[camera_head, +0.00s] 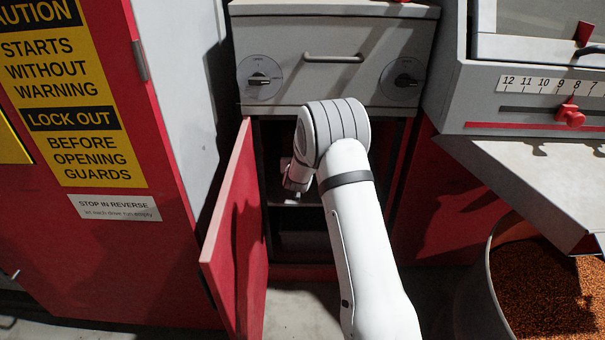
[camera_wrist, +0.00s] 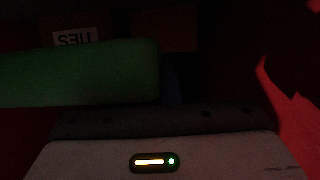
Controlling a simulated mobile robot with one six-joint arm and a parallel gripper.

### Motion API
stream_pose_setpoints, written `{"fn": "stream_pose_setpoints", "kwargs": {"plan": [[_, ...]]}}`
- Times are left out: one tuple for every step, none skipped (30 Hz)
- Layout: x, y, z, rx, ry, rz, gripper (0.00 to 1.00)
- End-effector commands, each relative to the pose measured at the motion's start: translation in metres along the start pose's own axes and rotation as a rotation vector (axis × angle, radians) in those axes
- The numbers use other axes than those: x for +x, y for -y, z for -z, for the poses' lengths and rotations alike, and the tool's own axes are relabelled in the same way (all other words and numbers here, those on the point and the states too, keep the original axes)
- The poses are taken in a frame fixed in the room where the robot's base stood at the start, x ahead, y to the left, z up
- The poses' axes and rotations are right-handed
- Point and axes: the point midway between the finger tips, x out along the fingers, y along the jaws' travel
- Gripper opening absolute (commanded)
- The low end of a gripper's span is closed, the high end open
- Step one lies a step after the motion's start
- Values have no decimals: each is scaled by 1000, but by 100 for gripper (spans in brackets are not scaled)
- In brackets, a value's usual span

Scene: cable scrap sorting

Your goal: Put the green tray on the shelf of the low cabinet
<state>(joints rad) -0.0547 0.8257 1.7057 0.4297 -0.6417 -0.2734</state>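The low cabinet (camera_head: 265,125) stands open, its dark inside partly hidden behind my arm. In the head view my arm reaches into the opening, and a wrist part (camera_head: 297,180) shows at its left side; the fingertips are hidden. The wrist view is very dark. The green tray (camera_wrist: 80,75) shows there as a rounded green edge from the left to the middle, close in front of my gripper body (camera_wrist: 225,152). The fingers cannot be made out, so I cannot tell whether they hold the tray. The shelf (camera_head: 299,207) is a dim level inside the cabinet.
The red cabinet door (camera_head: 237,240) is swung open on the left of the opening. A tub of orange granules (camera_head: 545,285) stands at right; a red machine (camera_head: 110,240) stands at left.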

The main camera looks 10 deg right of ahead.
Motion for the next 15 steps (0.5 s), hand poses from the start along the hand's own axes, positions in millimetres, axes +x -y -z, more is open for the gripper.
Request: {"fn": "stream_pose_setpoints", "kwargs": {"plan": [[4,2,-9,-3,-4,2,0],[5,3,-13,-3,-4,3,0],[6,4,-16,-4,-5,4,0],[7,4,-18,-4,-5,5,0],[8,5,-20,-4,-6,6,0],[8,5,-22,-4,-6,7,0],[9,6,-24,-5,-6,7,0],[10,6,-28,-5,-6,8,0],[12,7,-33,-5,-5,9,0],[14,7,-38,-5,-5,9,0],[15,7,-43,-5,-4,9,0],[18,8,-50,-5,-3,9,0],[19,8,-54,-5,-3,9,0],[21,8,-58,-5,-4,9,0],[22,8,-62,-5,-5,9,0]]}}
